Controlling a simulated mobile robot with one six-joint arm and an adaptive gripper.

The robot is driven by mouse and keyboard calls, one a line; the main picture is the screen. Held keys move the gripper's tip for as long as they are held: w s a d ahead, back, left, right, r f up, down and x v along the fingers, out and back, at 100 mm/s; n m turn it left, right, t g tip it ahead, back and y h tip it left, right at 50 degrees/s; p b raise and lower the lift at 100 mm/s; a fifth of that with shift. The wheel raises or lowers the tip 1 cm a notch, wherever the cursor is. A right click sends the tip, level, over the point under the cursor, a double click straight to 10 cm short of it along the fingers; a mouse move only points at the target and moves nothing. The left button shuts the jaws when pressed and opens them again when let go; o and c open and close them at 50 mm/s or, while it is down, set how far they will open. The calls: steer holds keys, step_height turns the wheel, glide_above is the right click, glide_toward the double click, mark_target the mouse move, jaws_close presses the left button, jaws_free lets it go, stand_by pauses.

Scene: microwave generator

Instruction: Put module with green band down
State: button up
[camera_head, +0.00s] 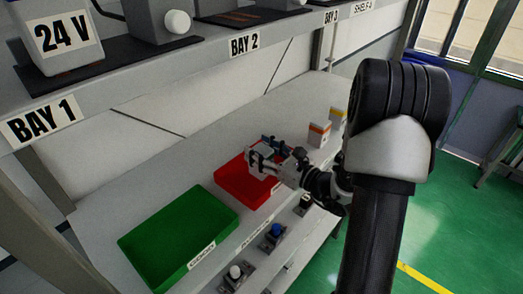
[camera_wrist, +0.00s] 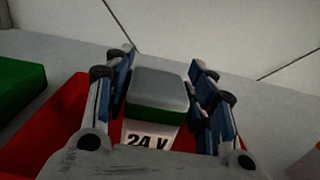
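The module with the green band (camera_wrist: 158,95) has a grey top, a dark green band and a white face marked "24 V". It sits between the two blue-padded fingers of my gripper (camera_wrist: 163,98) in the wrist view, with the pads close against its sides. In the head view my gripper (camera_head: 262,160) is over the red tray (camera_head: 237,187), and the module is mostly hidden by the fingers. The red tray (camera_wrist: 62,125) also shows beneath and around the module in the wrist view. I cannot tell whether the module touches the tray floor.
A green tray (camera_head: 178,235) lies left of the red one. Small orange-and-white boxes (camera_head: 319,134) stand to the right. Buttons (camera_head: 272,236) line the bench front. A shelf with Bay labels (camera_head: 244,44) and a 24 V unit (camera_head: 62,35) overhangs the bench.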

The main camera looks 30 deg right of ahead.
steer(key=shift+o, duration=1.3)
steer(key=shift+r, duration=0.1)
steer(key=shift+r+p, duration=0.2)
steer(key=shift+p, duration=0.1)
steer(key=b+v, duration=0.2)
steer(key=v, duration=1)
steer(key=shift+a, duration=0.1)
